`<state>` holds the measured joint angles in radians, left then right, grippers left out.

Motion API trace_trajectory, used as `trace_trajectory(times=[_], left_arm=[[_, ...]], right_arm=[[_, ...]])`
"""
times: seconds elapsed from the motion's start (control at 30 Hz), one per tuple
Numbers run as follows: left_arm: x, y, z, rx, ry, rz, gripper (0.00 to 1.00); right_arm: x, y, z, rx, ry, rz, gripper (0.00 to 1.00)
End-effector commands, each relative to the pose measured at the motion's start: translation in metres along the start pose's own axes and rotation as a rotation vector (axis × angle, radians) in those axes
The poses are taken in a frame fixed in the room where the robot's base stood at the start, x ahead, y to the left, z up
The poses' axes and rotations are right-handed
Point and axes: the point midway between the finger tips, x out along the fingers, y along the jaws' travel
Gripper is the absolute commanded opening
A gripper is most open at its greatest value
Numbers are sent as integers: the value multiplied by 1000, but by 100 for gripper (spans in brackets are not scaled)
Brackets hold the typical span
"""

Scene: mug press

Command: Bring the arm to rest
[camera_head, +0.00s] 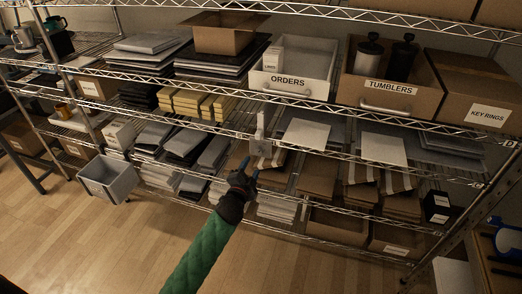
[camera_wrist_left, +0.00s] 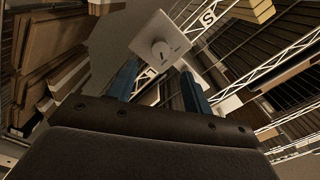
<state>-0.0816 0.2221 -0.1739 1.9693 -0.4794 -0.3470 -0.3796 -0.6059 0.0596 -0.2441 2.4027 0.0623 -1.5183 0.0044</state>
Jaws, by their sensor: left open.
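My left arm, in a green sleeve, reaches up from the bottom of the head view. My left gripper (camera_head: 245,170) is in front of the wire shelving, near the edge of a middle shelf. It is open, with its two blue fingers (camera_wrist_left: 162,88) apart and nothing held between them. A pale switch box with a round knob (camera_wrist_left: 161,50) is just beyond the fingertips in the wrist view. In the head view the box (camera_head: 260,147) sits at the shelf edge. I cannot tell whether the fingers touch it. My right gripper is not in view.
Wire shelves hold an ORDERS bin (camera_head: 291,86), a TUMBLERS box (camera_head: 388,97), a KEY RINGS box (camera_head: 478,95) and stacks of flat goods. A grey bin (camera_head: 108,180) hangs at the lower left. The wooden floor (camera_head: 110,240) in front is clear.

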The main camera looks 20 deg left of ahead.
Motion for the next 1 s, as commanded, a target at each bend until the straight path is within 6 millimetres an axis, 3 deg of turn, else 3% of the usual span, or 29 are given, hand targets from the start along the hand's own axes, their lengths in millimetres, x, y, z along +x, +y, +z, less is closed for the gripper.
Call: trace_trajectory(times=[0.23, 0.4, 0.5, 0.67, 0.77, 0.87, 1.0], left_arm=[[0, 2, 4, -34, -23, 9, 50], [-4, 15, 32, -133, -177, 73, 50], [-13, 19, 44, -229, -299, 123, 50], [-38, 22, 45, -399, -480, 211, 50], [-64, 27, 36, -503, -584, 283, 50], [-103, 41, 24, -597, -692, 378, 50], [-172, 66, 3, -699, -830, 533, 50]], right_arm=[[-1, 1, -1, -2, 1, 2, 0], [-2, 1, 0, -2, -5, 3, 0], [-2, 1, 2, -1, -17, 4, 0], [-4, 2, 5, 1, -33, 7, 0], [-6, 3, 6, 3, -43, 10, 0], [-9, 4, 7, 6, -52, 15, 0], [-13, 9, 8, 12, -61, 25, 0]])
